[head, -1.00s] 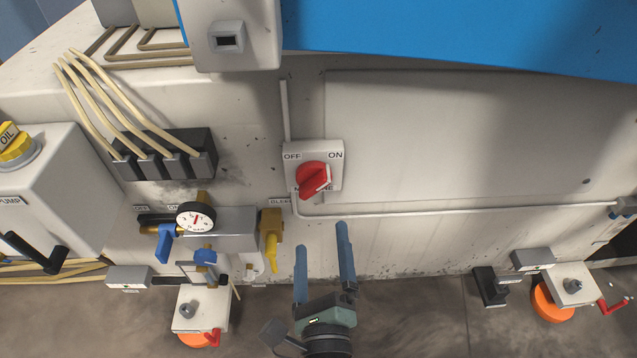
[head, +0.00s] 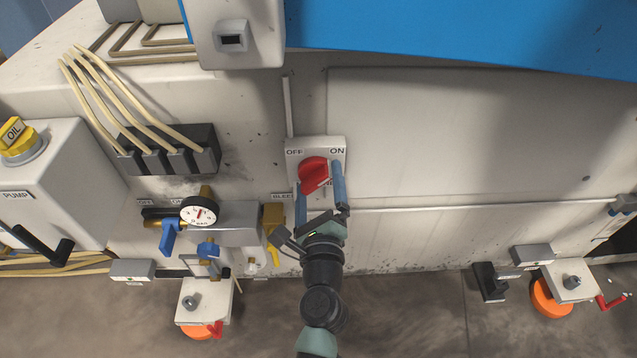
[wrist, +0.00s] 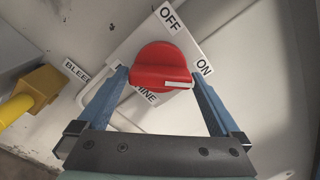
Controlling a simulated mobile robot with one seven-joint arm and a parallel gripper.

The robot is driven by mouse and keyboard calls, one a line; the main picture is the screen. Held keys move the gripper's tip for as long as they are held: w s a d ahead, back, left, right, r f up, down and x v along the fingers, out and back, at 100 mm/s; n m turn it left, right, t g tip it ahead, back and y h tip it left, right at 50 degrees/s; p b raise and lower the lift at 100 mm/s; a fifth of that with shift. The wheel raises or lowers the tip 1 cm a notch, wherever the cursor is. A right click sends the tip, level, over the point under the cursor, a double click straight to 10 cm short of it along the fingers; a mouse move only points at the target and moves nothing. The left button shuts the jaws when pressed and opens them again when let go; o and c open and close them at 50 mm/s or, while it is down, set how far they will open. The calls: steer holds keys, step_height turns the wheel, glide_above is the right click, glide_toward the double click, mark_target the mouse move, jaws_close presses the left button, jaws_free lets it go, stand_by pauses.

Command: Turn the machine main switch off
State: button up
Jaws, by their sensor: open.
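The machine main switch is a red rotary knob (head: 313,173) on a white plate (head: 330,146) marked OFF at upper left and ON at upper right. In the wrist view the red knob (wrist: 160,68) shows a white pointer line on its grip bar, directed toward the ON side. My gripper (head: 319,184) is open, its two blue fingers reaching up on either side of the knob. In the wrist view my gripper (wrist: 160,85) has one finger left and one right of the knob, with gaps visible. Whether either finger touches it I cannot tell.
A yellow bleed valve handle (head: 273,240) is close left of my gripper. A pressure gauge (head: 199,211) and blue valve handle (head: 169,236) are further left. A thin white conduit (head: 450,209) runs right from below the switch. The panel right of the switch is clear.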

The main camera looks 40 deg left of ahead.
steer(key=shift+a, duration=0.1)
steer(key=c, duration=1.1)
steer(key=shift+n, duration=0.3)
steer(key=n+b, duration=0.1)
steer(key=n, duration=0.2)
steer(key=shift+w+n+b, duration=0.1)
steer(key=shift+n+b, duration=0.2)
steer(key=n+b, duration=0.2)
steer(key=n, duration=0.3)
steer(key=n+b, duration=0.2)
steer(key=n, duration=0.3)
steer(key=shift+r, duration=0.15)
steer(key=shift+r+n+b, duration=0.15)
steer(key=shift+n+b, duration=0.8)
steer(key=shift+n, duration=0.85)
